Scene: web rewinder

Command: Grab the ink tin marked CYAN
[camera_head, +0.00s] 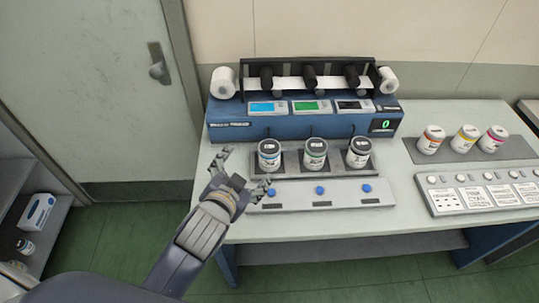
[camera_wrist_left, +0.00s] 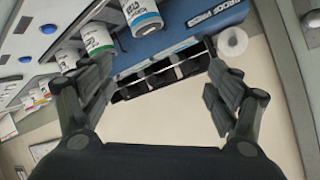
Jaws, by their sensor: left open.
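Three white tins with dark lids stand in a row on a grey tray in front of the blue machine. The leftmost tin (camera_head: 269,154) has a blue band and looks like the cyan one; its lettering is too small to read. It also shows at the top of the left wrist view (camera_wrist_left: 142,16). The middle tin (camera_head: 315,154) has a green band, and the right tin (camera_head: 359,153) a dark one. My left gripper (camera_head: 248,167) is open and empty, just left of and in front of the blue-banded tin. My right gripper is not in view.
The blue machine (camera_head: 230,131) with white rolls stands behind the tins. A panel with blue buttons (camera_head: 320,190) lies in front of them. Red-orange (camera_head: 431,140), yellow (camera_head: 465,139) and magenta (camera_head: 494,139) banded tins stand on a dark mat at the right, behind a labelled panel (camera_head: 475,195).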

